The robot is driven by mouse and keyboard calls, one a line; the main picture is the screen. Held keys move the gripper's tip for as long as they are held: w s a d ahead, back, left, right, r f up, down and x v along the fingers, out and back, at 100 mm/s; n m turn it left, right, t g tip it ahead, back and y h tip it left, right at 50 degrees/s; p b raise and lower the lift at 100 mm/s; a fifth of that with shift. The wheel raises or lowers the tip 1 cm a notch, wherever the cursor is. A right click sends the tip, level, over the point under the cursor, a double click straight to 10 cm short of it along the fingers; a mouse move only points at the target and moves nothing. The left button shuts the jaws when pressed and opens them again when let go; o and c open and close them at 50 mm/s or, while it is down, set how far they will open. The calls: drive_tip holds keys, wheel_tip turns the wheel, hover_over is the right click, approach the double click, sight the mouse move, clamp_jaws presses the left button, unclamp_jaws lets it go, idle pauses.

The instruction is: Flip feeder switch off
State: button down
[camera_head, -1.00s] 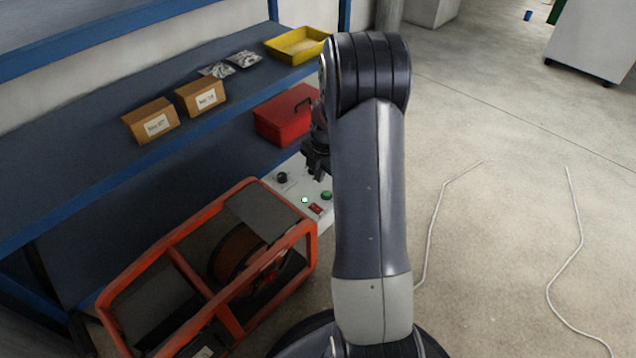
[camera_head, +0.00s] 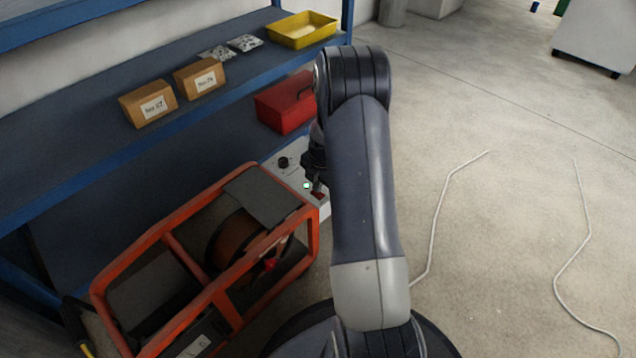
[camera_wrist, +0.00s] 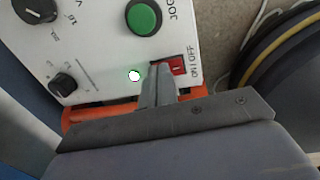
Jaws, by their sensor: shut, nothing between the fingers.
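The feeder (camera_head: 172,262) is an orange-framed unit with a spool inside, at the lower left in the head view. Its white control panel (camera_head: 291,178) is partly hidden behind my arm. In the wrist view, the red ON/OFF switch (camera_wrist: 177,66) sits near the panel's edge, with a lit whitish-green lamp (camera_wrist: 134,76) to its left. My gripper (camera_wrist: 160,68) is shut and empty, with its fingertips at the left side of the switch, over part of its dark surround. I cannot tell whether they touch it. In the head view, my gripper (camera_head: 318,188) is low over the panel.
A green JOG button (camera_wrist: 144,17) and black knobs (camera_wrist: 62,84) share the panel. A blue shelf (camera_head: 60,125) behind holds boxes (camera_head: 148,104), a red case (camera_head: 285,104) and a yellow tray (camera_head: 302,30). Cables (camera_head: 440,215) lie on the open floor at right.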

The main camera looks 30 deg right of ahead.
drive_tip(key=shift+w+a+f, duration=0.1)
drive_tip(key=shift+w+f, duration=0.05)
drive_tip(key=shift+f, duration=0.3)
